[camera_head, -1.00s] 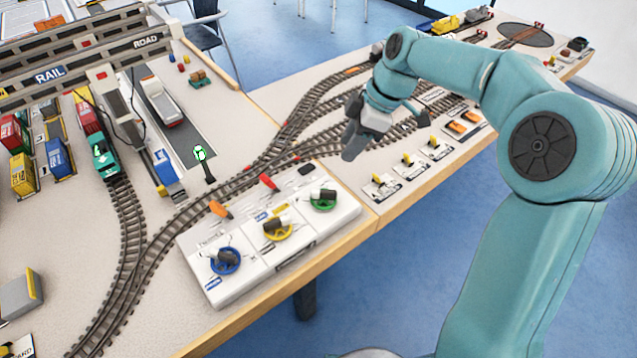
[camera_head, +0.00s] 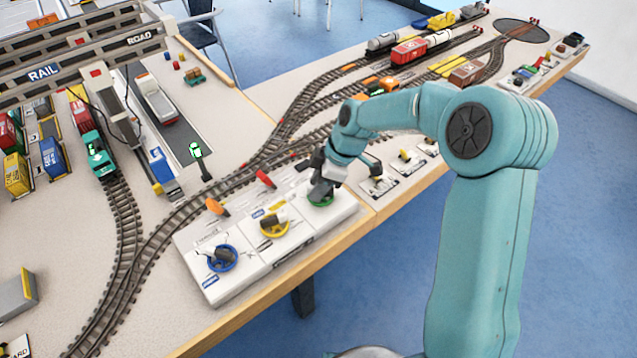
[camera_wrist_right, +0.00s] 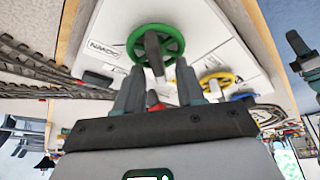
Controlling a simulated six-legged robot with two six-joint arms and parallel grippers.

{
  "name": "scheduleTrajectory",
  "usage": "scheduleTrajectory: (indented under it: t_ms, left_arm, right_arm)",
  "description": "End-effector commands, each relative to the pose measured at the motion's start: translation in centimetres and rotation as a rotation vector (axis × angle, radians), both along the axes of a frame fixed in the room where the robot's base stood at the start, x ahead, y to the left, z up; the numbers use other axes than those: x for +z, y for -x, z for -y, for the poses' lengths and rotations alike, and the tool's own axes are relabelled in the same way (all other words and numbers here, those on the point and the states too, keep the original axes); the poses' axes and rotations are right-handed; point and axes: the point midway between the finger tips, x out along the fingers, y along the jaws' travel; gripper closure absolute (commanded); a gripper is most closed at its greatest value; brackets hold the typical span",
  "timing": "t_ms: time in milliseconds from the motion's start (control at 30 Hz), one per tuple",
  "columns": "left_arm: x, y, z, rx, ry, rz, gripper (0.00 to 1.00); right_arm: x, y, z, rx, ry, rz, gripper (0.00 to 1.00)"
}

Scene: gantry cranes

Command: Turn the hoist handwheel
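A white control panel (camera_head: 208,284) carries three handwheels: blue (camera_head: 222,258), yellow (camera_head: 274,226) and green (camera_head: 320,203). I cannot read which label says hoist. My right gripper (camera_head: 318,190) is over the green wheel and hides most of it. In the right wrist view the green wheel (camera_wrist_right: 172,37) with its dark grip (camera_wrist_right: 154,54) lies just beyond the fingertips. The two fingers of the right gripper (camera_wrist_right: 158,78) are apart, with the grip near the gap between them. Contact cannot be told. The yellow wheel (camera_wrist_right: 219,80) is beside it. My left gripper is out of view.
Small coloured levers, orange (camera_head: 214,206) and red (camera_head: 265,179), stand along the panel's back edge. A signal post (camera_head: 201,165) stands behind the track (camera_head: 235,187). Small switch plates (camera_head: 379,186) lie right of the panel. The gantry crane (camera_head: 85,62) spans the far left.

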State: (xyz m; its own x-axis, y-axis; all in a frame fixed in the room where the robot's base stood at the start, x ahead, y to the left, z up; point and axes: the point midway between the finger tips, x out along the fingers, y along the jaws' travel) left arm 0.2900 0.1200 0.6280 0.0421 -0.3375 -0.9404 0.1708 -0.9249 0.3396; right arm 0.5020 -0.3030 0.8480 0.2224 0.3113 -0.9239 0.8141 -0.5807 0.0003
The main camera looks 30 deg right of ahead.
Motion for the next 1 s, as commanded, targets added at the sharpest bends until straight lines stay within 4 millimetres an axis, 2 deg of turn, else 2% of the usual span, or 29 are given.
scheduleTrajectory:
  t_ms: [100,133,233,667,1000]
  left_arm:
    - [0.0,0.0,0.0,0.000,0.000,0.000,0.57]
    - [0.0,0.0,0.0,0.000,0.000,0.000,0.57]
    - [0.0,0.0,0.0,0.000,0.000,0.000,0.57]
    - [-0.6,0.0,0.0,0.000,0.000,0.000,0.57]
    - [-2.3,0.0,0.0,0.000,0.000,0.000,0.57]
  right_arm:
    - [0.0,0.0,0.0,0.000,0.000,0.000,0.62]
    - [0.0,0.0,0.0,0.000,0.000,0.000,0.68]
    - [0.0,0.0,0.0,0.000,0.000,0.000,1.00]
    - [-0.1,0.0,0.0,-0.051,0.000,0.000,1.00]
    - [-0.1,-0.1,0.1,-0.293,0.001,0.003,1.00]
